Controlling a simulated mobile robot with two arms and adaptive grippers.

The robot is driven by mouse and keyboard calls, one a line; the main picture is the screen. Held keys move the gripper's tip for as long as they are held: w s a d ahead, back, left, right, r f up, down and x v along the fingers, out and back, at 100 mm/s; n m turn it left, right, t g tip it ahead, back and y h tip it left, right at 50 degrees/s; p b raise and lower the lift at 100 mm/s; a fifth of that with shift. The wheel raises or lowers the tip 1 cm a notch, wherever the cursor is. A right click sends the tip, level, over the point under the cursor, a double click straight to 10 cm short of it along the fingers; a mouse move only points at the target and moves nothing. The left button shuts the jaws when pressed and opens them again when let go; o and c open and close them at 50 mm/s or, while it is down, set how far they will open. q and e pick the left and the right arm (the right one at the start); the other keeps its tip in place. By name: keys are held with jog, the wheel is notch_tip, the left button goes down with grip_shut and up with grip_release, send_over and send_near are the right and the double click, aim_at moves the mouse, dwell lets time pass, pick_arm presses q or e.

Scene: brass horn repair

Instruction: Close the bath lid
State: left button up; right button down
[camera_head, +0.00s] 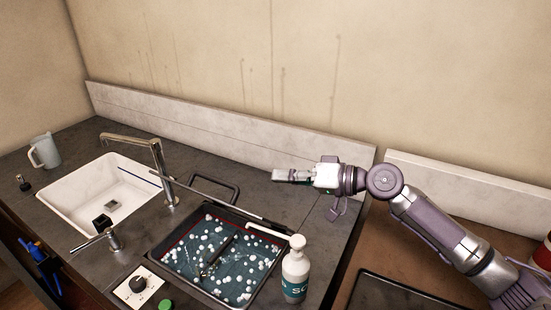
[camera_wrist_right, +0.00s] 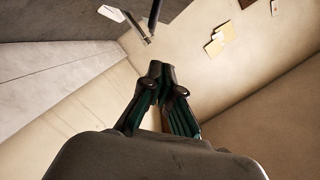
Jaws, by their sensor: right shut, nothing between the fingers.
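The bath (camera_head: 152,249) is a dark-rimmed basin set in the counter, holding blue liquid with white foam blobs and a dark object partly in it. Its lid (camera_head: 228,208) stands open at the back edge, seen nearly edge-on, with a dark loop handle (camera_head: 238,190) behind it. My right gripper (camera_head: 277,176) is shut and empty, above the counter behind and to the right of the lid, apart from it. In the right wrist view its fingertips (camera_wrist_right: 160,68) are together with nothing between them. My left gripper is not in view.
A white pump bottle (camera_head: 296,271) stands at the bath's right front corner. A tap (camera_head: 160,165) and white sink (camera_head: 75,190) are left. A dial (camera_head: 137,285) is in front. A pale mug (camera_head: 45,152) stands far left, a dark tray (camera_head: 375,295) lower right. A low backsplash (camera_head: 230,125) runs behind.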

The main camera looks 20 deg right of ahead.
jog(key=p, duration=0.4)
send_over(233, 188)
jog(key=s+f+v, duration=0.1)
jog(key=v, duration=0.4)
jog(key=p+x, duration=0.1)
jog(key=x, duration=0.3)
jog(key=shift+w+d, duration=0.1)
jog(key=shift+w, duration=0.05)
jog(key=shift+s+a+f+p, duration=0.65)
jog(key=shift+s+f+p, duration=0.2)
jog(key=shift+f+p, duration=0.1)
jog(key=shift+s+a+f, duration=0.2)
jog(key=shift+s, duration=0.1)
jog(key=shift+s+f, duration=0.15)
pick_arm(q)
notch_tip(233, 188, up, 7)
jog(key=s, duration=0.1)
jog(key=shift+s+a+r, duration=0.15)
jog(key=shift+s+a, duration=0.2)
pick_arm(e)
jog(key=shift+a+f, duration=0.1)
jog(key=shift+f, duration=0.1)
